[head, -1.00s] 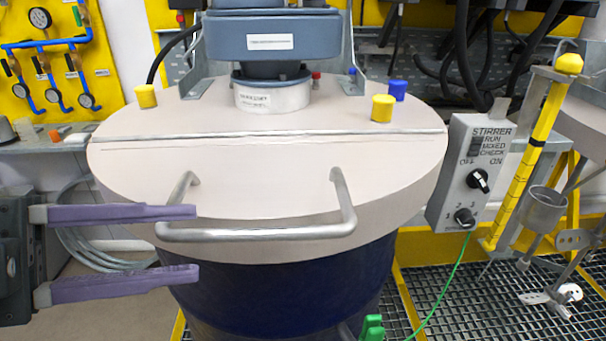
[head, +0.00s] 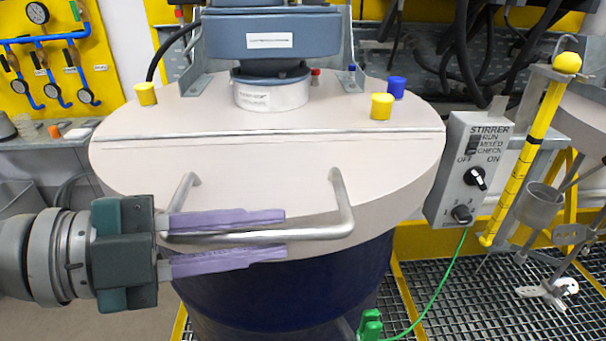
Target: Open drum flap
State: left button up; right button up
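The drum lid (head: 130,120) is pale and round, and its front half is the flap (head: 265,160), bounded at the back by a straight seam. The flap lies flat and closed on the dark blue drum (head: 290,295). A grey U-shaped handle (head: 344,205) sticks out from the flap's front. My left gripper (head: 286,233) points right along the handle's front bar. One purple finger is above the bar and one below it. The fingers look apart, with the bar between them; whether they touch it is hard to see. My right gripper is not in view.
A blue-grey motor (head: 270,35) stands on the lid's fixed rear half, near yellow caps (head: 382,106) and a blue cap (head: 396,87). A stirrer control box (head: 469,170) and a yellow post (head: 525,150) stand close on the right. A green connector (head: 370,325) sits low in front.

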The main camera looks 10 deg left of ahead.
pick_arm(q)
grip_shut()
dwell(1.0)
